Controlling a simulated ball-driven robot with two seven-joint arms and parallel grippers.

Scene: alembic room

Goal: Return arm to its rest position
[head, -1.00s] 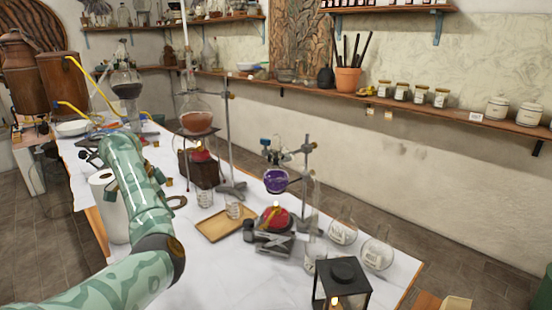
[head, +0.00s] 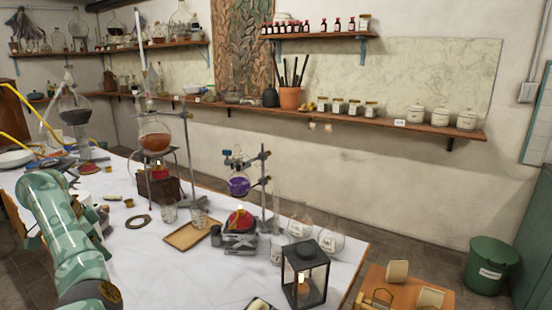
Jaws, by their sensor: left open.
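My left arm, green with a marbled pattern, comes in from the lower left and reaches out over the left end of the white table (head: 150,270). My left gripper (head: 54,170) is at the far end of this arm, partly hidden behind the arm's own links. It is open, and I see nothing held in it. My right gripper is not in view.
A round flask of brown liquid (head: 154,142) stands on a stand right of the arm. Further right are a purple flask (head: 239,186), a wooden tray (head: 192,235) and a black lantern (head: 304,272). A green bin (head: 491,265) stands on the floor.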

